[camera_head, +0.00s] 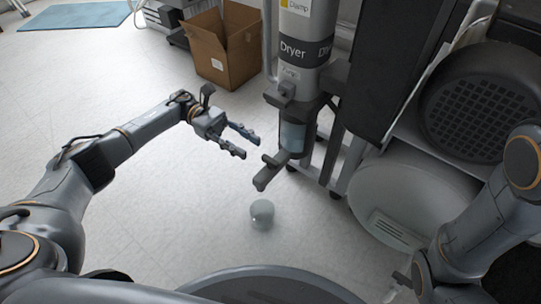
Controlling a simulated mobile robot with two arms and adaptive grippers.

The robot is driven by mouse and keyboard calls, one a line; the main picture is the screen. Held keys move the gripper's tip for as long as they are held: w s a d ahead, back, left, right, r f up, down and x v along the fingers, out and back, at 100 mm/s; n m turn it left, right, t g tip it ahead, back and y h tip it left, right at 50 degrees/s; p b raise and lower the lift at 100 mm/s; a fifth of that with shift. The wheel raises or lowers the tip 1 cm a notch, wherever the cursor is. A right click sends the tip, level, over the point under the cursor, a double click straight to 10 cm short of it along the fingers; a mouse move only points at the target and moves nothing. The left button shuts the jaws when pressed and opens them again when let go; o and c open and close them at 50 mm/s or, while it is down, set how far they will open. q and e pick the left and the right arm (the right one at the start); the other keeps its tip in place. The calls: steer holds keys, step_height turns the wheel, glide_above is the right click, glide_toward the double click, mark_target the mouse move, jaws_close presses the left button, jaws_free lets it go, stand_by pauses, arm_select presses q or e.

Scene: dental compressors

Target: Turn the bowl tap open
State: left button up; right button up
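The dryer (305,48) is a grey upright cylinder with a translucent bluish bowl (292,138) low on it. A dark grey tap (270,172) with a bar-like handle sits at the foot of the bowl. Its exact turn position is hard to tell. My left gripper (249,147) is open and empty, its two fingers pointing right toward the bowl and tap. It appears apart from both, just left of them. My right arm comes down the right side; its gripper end near the bottom edge is only partly visible, and its finger state is unclear.
A small translucent jar (262,214) stands on the floor below the tap. An open cardboard box (222,47) is behind. The compressor with a black grille (485,100) and a pale tank (405,200) fills the right. Floor on the left is clear.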

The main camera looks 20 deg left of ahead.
mark_target(270, 159)
arm_select(q)
steer(key=b+x, duration=0.2)
steer(key=x, duration=0.4)
steer(key=shift+s+d+f, duration=0.1)
steer(key=shift+d+f, duration=0.05)
steer(key=shift+d, duration=0.25)
steer(key=shift+s+d, duration=0.15)
steer(key=shift+d, duration=0.35)
jaws_close()
